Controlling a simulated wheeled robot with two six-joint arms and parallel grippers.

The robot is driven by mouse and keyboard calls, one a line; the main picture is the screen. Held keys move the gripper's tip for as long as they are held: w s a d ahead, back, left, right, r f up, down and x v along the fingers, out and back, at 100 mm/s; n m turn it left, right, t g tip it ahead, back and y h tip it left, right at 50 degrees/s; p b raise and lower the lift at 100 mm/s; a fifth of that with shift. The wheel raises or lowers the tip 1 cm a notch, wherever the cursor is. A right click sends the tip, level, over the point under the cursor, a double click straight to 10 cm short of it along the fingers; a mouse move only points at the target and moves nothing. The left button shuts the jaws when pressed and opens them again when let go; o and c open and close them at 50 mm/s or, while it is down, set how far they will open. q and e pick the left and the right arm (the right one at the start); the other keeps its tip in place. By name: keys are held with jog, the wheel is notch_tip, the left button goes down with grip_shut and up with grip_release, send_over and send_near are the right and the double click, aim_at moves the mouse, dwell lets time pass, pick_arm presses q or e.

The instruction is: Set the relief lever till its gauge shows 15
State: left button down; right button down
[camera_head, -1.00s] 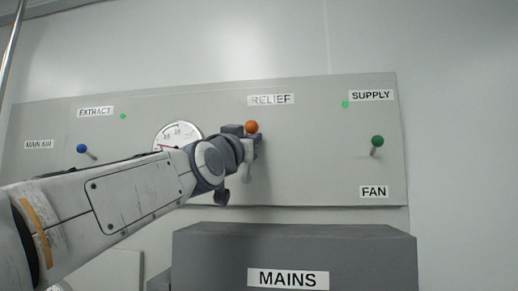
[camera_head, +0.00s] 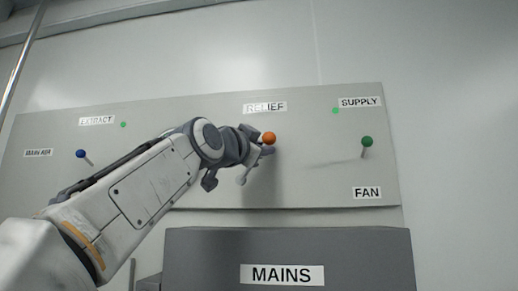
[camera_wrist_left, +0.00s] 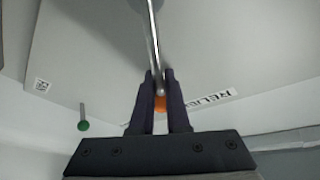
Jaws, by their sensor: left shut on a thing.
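The relief lever has an orange ball knob (camera_head: 269,138) and stands below the RELIEF label (camera_head: 265,107) on the grey panel. My left gripper (camera_head: 257,150) is at the lever, just under the knob. In the left wrist view my left gripper (camera_wrist_left: 160,80) is shut on the lever, with its metal rod (camera_wrist_left: 153,35) running between the fingers and the orange knob (camera_wrist_left: 160,104) partly hidden between them. The relief gauge is hidden behind my left arm, so its reading cannot be seen. My right gripper is not in view.
A blue-knobbed lever (camera_head: 81,154) is at the left and a green-knobbed FAN lever (camera_head: 367,142) at the right. Two green lamps sit by the EXTRACT and SUPPLY labels. A dark MAINS box (camera_head: 380,255) juts out below the panel.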

pick_arm(q)
jog(key=shift+s+d+r, duration=0.15)
jog(key=shift+s+r, duration=0.25)
jog(key=c, duration=0.9)
grip_release()
jog(key=shift+d, duration=0.1)
jog(key=shift+s+d+m, duration=0.1)
jog(key=shift+d+m, duration=0.05)
jog(key=shift+m, duration=0.15)
jog(key=shift+w+a+f, duration=0.2)
jog(key=shift+w, duration=0.05)
jog(key=shift+s+f, duration=0.1)
jog(key=b+v, duration=0.6)
jog(key=v, duration=0.4)
jog(key=shift+s, duration=0.15)
jog(key=shift+a, duration=0.1)
